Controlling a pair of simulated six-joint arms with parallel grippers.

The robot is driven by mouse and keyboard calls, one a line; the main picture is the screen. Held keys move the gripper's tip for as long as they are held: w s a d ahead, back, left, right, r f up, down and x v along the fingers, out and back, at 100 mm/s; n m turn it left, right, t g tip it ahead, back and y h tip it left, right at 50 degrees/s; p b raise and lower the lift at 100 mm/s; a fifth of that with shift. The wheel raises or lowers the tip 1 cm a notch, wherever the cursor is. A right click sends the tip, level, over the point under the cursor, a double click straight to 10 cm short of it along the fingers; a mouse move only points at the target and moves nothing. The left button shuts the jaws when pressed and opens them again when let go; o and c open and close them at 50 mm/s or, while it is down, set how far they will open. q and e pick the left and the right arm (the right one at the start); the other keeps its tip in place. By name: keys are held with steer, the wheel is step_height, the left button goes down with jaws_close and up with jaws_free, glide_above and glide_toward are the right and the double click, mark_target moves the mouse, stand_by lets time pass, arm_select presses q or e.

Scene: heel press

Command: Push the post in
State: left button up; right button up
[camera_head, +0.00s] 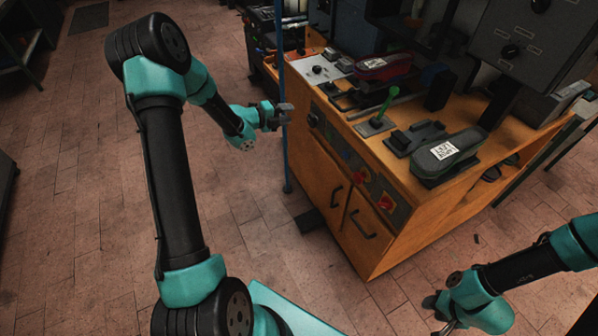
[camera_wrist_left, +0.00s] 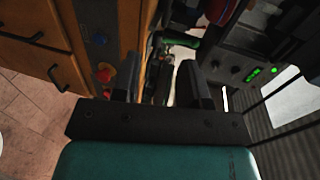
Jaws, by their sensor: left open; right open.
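A thin blue upright post (camera_head: 286,150) stands beside the left corner of a wooden cabinet (camera_head: 330,190). A green upright handle (camera_head: 387,103) rises from a small plate on the cabinet top; I cannot tell which of these the task's post is. My left gripper (camera_head: 286,115) is open and overlaps the blue post in the head view; contact cannot be told. In the left wrist view, its two dark fingers (camera_wrist_left: 155,75) stand apart with no held object visible between them. My right gripper (camera_head: 440,312) is open, low at the right, away from the cabinet top.
A dark green shoe-like form with a white label (camera_head: 443,152) and a dark red one (camera_head: 383,67) are on the cabinet top. A grey control box (camera_head: 535,40) stands behind. Red knobs (camera_head: 386,202) sit on the cabinet front. The tiled floor (camera_head: 80,180) at left is clear.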

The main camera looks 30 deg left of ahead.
arm_select(q)
steer(key=s+d+f+n+g+y, duration=0.1)
steer(key=s+d+f+n+g, duration=0.1)
steer(key=s+d+f+n, duration=0.2)
steer(key=s+d+f+n+g+y, duration=0.2)
steer(key=s+d+f+n, duration=0.3)
steer(key=f+n, duration=0.6)
steer(key=shift+d+g, duration=0.4)
steer(key=shift+d, duration=0.3)
steer(key=shift+f, duration=0.1)
steer(key=shift+c, duration=0.8)
steer(key=w+a+r+m+t, duration=0.1)
steer(key=w+r+m, duration=0.1)
steer(key=w+a+r+m+t, duration=0.1)
steer(key=w+a+r+m, duration=0.2)
steer(key=w+r+m, duration=0.1)
steer(key=shift+w+a+r+t+h, duration=0.15)
steer(key=shift+w+r+t+h, duration=0.15)
steer(key=shift+w+t+h, duration=0.1)
steer(key=shift+c, duration=0.6)
steer(key=w+a+r+m+t+h, duration=0.1)
steer(key=w+a+r+m, duration=0.1)
steer(key=r+m, duration=0.2)
steer(key=w+a+r+m+h, duration=0.1)
steer(key=w+a+r+m, duration=0.1)
steer(key=r+m, duration=0.3)
steer(key=shift+w+a+r+t, duration=0.25)
steer(key=shift+w+r+t, duration=0.15)
